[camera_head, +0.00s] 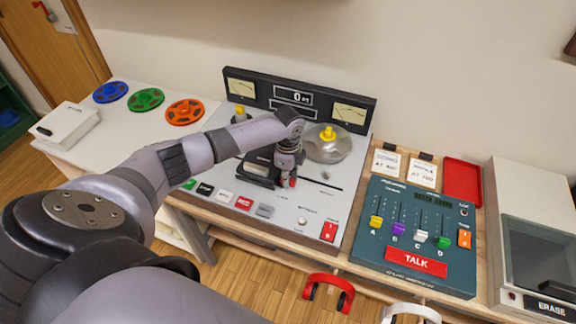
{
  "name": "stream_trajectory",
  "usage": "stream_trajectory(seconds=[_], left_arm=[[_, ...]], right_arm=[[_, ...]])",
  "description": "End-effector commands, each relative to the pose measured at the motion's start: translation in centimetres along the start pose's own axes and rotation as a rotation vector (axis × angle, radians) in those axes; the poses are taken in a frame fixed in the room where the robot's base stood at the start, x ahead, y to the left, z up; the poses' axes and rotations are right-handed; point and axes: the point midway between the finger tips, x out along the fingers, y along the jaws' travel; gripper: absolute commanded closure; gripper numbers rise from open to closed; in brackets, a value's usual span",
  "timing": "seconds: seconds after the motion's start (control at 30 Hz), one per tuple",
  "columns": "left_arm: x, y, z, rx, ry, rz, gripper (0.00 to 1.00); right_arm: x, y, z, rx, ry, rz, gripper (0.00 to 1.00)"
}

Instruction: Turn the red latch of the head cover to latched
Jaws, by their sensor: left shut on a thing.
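The tape machine (272,212) lies on the table with a silver deck. Its dark head cover (258,174) sits in the middle of the deck, partly hidden behind my left arm. My left gripper (291,177) reaches down at the right end of the head cover. It is shut on the red latch (293,183), of which only a small red bit shows between the fingers. I cannot tell how far the latch is turned. My right gripper is not in view.
A silver reel (328,148) with a yellow knob is just right of my gripper. Blue, green and orange reels (184,112) lie at the left. A control panel (418,230) with sliders and an eraser box (535,240) stand at the right. Red headphones (329,291) hang in front.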

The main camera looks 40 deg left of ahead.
Motion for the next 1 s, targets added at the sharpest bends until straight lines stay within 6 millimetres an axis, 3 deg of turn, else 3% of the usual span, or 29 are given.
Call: stream_trajectory(seconds=[0.03, 0.07, 0.33, 0.73, 1.0], left_arm=[[-0.1, -0.1, -0.1, 0.002, 0.001, -0.003, 1.00], [-0.1, -0.1, -0.1, 0.002, 0.002, -0.004, 0.82], [-0.1, -0.1, 0.0, 0.001, 0.001, -0.002, 0.64], [-0.7, -0.1, 0.0, 0.000, 0.001, -0.002, 0.63], [-5.7, -0.1, 0.0, 0.001, 0.001, -0.005, 0.63]], right_arm=[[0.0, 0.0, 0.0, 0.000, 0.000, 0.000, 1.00], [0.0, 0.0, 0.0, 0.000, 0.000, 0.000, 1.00], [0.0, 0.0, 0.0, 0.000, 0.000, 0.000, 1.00], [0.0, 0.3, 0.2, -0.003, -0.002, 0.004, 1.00], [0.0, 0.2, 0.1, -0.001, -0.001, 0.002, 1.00]])
